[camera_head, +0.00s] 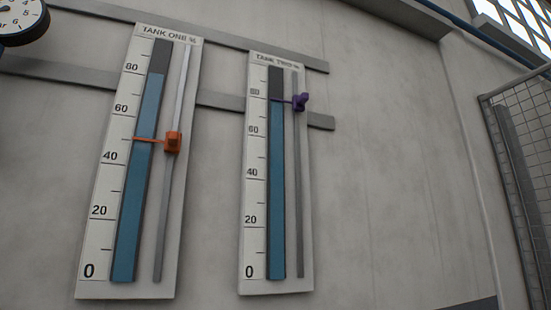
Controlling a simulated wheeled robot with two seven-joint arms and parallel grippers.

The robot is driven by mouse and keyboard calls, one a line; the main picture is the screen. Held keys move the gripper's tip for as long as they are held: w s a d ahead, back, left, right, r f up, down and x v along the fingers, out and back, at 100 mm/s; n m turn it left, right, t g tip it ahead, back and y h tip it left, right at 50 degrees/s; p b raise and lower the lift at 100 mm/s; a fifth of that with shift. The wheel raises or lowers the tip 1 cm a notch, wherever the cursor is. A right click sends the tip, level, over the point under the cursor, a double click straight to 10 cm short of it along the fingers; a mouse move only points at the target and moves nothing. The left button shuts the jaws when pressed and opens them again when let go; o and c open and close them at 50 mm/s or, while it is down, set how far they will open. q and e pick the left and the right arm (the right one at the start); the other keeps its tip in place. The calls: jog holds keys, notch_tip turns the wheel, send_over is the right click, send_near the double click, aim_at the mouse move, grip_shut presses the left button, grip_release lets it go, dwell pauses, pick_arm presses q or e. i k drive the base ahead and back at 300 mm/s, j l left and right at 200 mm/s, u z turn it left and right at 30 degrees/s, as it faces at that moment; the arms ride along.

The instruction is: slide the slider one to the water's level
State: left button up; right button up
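The tank one gauge (104,215) is a pale board on the wall at the left, with a scale from 0 to 80 and above. Its blue water column (138,205) reaches a little below the 80 mark. The orange slider one (173,142) sits on the grey rail (167,215), with its pointer across the column between 40 and 60, well below the water's top. The tank two gauge (254,200) stands to the right; its purple slider (300,102) points at about the top of its water column (277,190). Neither gripper is in view.
A round dial (20,18) is at the top left corner. Grey horizontal rails (222,101) run behind the gauges. A wire mesh panel (528,130) stands at the right edge. The wall between tank two and the mesh is bare.

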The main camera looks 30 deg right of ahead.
aim_at(172, 142)
jog(key=k+j+z, duration=0.2)
jog(key=z, duration=0.2)
jog(key=k+j+z, duration=0.25)
jog(key=z, duration=0.15)
jog(key=k+j+z, duration=0.15)
jog(key=k+z, duration=0.25)
jog(key=i, duration=0.1)
